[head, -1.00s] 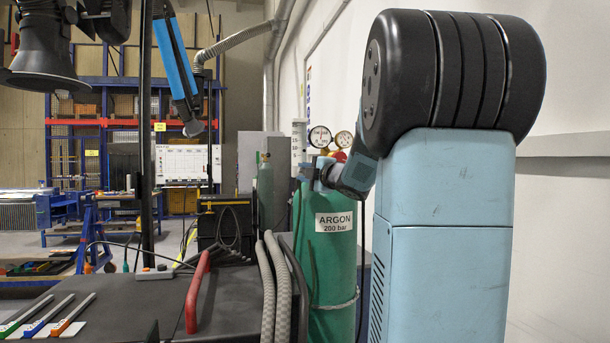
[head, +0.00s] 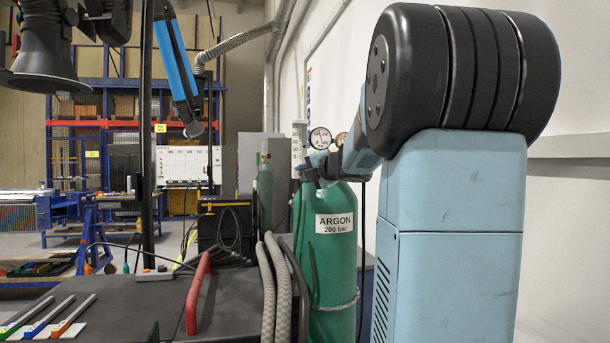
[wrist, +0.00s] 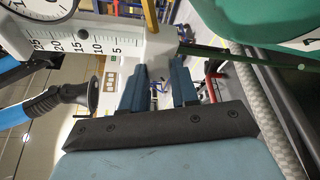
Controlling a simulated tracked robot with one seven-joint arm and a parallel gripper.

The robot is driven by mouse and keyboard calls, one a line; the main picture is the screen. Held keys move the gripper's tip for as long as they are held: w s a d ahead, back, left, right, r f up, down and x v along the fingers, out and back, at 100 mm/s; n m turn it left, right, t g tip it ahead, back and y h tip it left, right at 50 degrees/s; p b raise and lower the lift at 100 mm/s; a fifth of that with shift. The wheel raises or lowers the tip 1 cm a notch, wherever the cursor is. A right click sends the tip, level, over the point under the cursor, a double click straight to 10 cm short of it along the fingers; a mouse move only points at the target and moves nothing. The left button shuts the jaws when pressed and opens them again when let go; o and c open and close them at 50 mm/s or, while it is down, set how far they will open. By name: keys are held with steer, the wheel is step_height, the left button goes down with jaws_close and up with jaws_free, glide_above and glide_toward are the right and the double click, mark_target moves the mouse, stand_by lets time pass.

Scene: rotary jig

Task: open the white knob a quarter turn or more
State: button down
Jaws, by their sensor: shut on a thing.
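The white knob (wrist: 160,46) shows in the wrist view at the tips of my gripper's dark blue fingers, below the white flowmeter tube. My gripper (wrist: 158,78) is shut on it; the fingers partly cover it. I cannot read its turn angle. In the head view my gripper (head: 310,171) is at the top of the green argon cylinder (head: 328,262), and the knob is hidden there. The flowmeter tube (head: 299,146) stands upright just above my gripper; its scale also shows in the wrist view (wrist: 84,43).
A round gauge (head: 320,138) sits beside the tube; a second is partly covered by my arm. Grey hoses (head: 272,290) and a red handle (head: 197,293) stand left of the cylinder. The white wall (head: 570,80) is at the right.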

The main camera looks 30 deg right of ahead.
steer(key=shift+w+a+f, duration=0.1)
steer(key=shift+f, duration=0.2)
steer(key=c, duration=1.1)
jaws_free()
steer(key=shift+o, duration=1.2)
steer(key=shift+r, duration=0.2)
steer(key=s+d+r, duration=0.1)
steer(key=s, duration=1.2)
steer(key=shift+s+d+r, duration=0.15)
steer(key=shift+s+r, duration=0.15)
steer(key=shift+r, duration=0.1)
